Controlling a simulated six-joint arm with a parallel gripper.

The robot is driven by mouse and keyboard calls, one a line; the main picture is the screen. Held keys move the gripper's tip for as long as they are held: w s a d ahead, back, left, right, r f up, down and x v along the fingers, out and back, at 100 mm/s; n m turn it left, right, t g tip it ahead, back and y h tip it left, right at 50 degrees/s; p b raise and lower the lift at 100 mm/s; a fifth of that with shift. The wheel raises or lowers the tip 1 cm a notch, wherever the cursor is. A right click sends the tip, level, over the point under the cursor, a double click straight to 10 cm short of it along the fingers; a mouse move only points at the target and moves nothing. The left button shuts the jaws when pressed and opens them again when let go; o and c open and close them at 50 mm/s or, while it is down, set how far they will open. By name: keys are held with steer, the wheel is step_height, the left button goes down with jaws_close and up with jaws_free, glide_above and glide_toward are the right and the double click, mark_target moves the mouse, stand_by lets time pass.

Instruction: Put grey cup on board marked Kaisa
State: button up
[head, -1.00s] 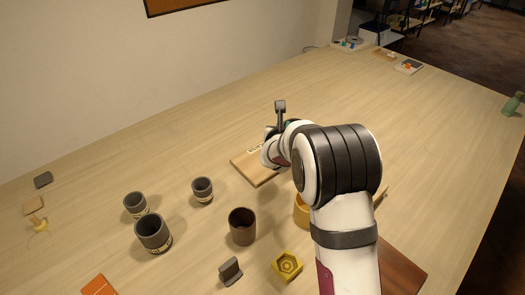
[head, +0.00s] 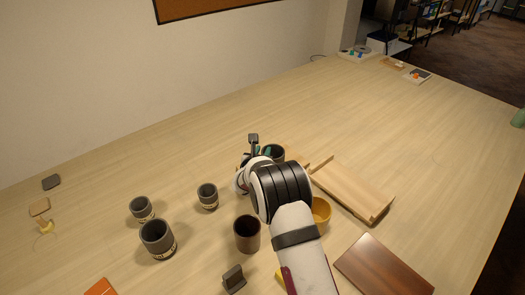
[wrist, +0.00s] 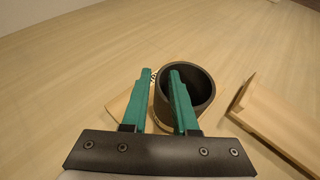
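A dark grey cup (head: 273,152) stands upright just right of my gripper in the head view. In the wrist view the cup (wrist: 192,108) shows its open mouth; it looks empty. A light wooden board (wrist: 118,104) with dark lettering on its far edge shows left of the cup and seems to run under it. The lettering is too small to read. My gripper (wrist: 162,62) has two green fingers standing apart, with board visible between them. The right finger overlaps the cup's left side; the left finger is outside it. In the head view my arm hides most of the board.
Two smaller grey cups (head: 208,197) (head: 142,209), a larger grey cup (head: 157,240) and a brown cup (head: 247,236) stand left and nearer.

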steer(key=shift+o, duration=0.8)
